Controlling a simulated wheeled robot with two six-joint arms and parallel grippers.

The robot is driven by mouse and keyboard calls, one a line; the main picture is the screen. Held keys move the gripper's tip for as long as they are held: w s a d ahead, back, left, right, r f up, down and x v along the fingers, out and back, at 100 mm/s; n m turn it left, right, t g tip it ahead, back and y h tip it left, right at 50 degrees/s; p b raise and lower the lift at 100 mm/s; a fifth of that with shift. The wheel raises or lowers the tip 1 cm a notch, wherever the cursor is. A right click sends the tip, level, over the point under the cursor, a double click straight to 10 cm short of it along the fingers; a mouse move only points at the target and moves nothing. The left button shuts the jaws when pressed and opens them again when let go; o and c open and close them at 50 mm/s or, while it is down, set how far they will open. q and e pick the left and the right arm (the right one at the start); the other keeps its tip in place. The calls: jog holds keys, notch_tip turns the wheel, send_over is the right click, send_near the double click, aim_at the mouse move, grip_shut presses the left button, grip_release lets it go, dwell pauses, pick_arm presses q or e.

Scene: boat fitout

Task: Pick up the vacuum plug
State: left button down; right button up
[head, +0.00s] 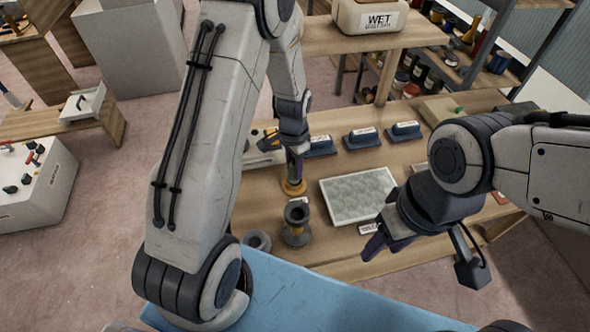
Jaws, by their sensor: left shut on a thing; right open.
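My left gripper (295,154) points straight down over the wooden bench and is shut on a small upright piece with a round orange base (293,188). This may be the vacuum plug, but its upper part is hidden between the fingers. I cannot tell whether its base touches the bench or hangs just above it. A dark grey spool-shaped fitting (297,222) stands just in front of it, and a similar grey round piece (257,240) is at the front left, partly behind my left arm. My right gripper (373,246) has purple fingers and is open and empty near the bench's front edge.
A bin marked WET (370,15) is on a raised shelf. A blue surface (320,300) is in the foreground.

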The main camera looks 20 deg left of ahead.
pick_arm(q)
jog(key=shift+w+r, duration=0.1)
jog(key=shift+r, duration=0.5)
notch_tip(320, 180, up, 3)
jog(key=shift+f+b, duration=0.2)
jog(key=shift+b, duration=0.4)
jog(key=s+d+r+b, duration=0.2)
jog(key=s+d+r, duration=0.5)
jog(key=s+d, duration=0.1)
jog(key=shift+d, duration=0.35)
